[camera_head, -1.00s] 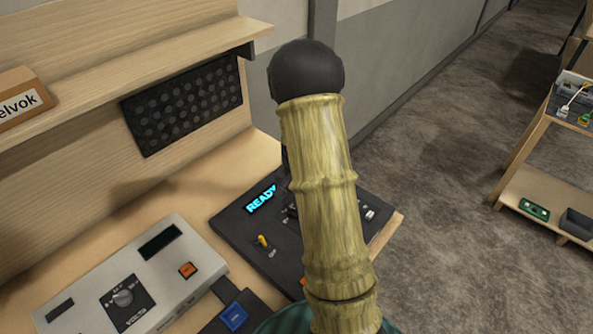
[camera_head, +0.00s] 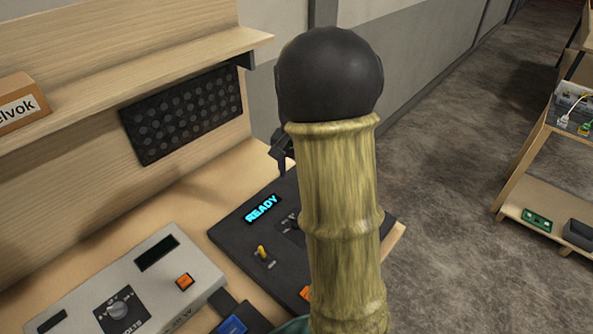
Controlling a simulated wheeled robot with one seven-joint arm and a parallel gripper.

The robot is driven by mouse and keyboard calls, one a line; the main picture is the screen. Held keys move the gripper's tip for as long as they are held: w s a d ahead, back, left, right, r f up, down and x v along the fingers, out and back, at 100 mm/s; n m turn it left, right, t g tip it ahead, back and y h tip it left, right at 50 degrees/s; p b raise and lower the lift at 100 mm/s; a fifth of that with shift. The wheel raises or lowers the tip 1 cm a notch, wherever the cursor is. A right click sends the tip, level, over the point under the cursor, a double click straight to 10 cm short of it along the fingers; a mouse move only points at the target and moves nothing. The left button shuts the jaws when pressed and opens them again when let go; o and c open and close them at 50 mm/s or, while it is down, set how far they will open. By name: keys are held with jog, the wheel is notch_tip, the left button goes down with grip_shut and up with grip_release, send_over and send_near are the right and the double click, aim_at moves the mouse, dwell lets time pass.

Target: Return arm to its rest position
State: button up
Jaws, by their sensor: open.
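My arm, with tan, bamboo-like links and a black round joint, rises through the middle of the view. A small dark part of my gripper (camera_head: 283,150) shows at the left edge of the arm, above the back of the console. The rest of it is hidden behind the arm. It is open, and nothing is seen held in it. The black console (camera_head: 228,236) lies on the bench below, its display (camera_head: 262,209) lit with "READY" in cyan. A yellow-tipped toggle (camera_head: 262,252) stands on it. The arm covers the console's right part.
A grey meter box (camera_head: 75,305) with a dial and orange button sits at the lower left. A blue button (camera_head: 233,326) is beside it. A shelf (camera_head: 120,85) holds a box (camera_head: 20,104). A rack (camera_head: 519,187) stands right, across open floor.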

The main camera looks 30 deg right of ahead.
jog(key=shift+a, duration=0.1)
dwell(0.3)
jog(key=s+a+f+n+t, duration=0.2)
jog(key=s+a+f+n, duration=0.2)
jog(key=s+a+n, duration=0.5)
jog(key=s+a, duration=0.3)
jog(key=a, duration=0.1)
jog(key=shift+s+a+t, duration=0.25)
jog(key=shift+s+t, duration=0.05)
jog(key=shift+s, duration=0.1)
jog(key=shift+w, duration=0.1)
jog(key=shift+w+d, duration=0.1)
dwell(0.5)
